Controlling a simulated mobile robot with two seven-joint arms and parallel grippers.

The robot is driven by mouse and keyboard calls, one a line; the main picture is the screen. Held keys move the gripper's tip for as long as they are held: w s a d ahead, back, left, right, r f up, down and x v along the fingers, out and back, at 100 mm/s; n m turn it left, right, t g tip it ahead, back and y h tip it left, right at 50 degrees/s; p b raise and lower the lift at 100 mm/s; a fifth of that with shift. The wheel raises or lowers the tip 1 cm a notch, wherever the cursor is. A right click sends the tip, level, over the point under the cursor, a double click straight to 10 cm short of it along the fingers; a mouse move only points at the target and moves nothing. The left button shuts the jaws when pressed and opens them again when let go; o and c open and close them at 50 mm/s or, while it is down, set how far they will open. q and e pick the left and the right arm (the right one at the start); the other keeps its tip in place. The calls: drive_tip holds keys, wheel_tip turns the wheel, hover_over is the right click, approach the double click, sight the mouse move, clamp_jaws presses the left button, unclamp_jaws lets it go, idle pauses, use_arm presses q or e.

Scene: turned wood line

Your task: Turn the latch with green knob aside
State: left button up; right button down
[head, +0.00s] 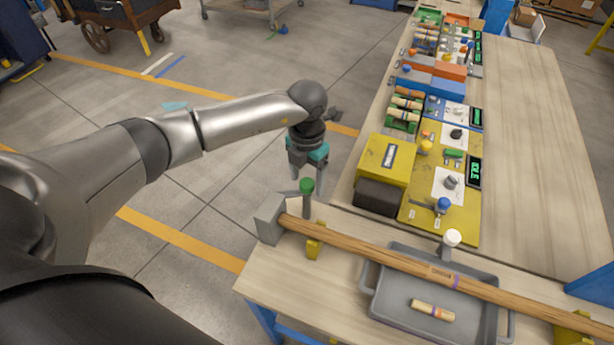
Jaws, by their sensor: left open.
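The latch with the green knob (307,185) stands at the left end of the long wooden rod (360,244), beside a grey block (268,218). The knob tops a short grey post, and a thin grey bar shows beside it. My left gripper (307,183) is open, with its fingers pointing down just above and around the knob in the picture. I cannot tell whether the fingers touch it. My right gripper is not in view.
A grey tray (370,307) under the rod holds a short wooden piece (432,310). A white-knobbed post (452,238) stands behind the rod. A yellow machine (387,160) and a yellow panel (420,222) with a blue knob (443,205) lie farther back. The right tabletop is clear.

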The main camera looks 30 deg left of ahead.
use_arm(q)
clamp_jaws()
idle(0.7)
idle(0.8)
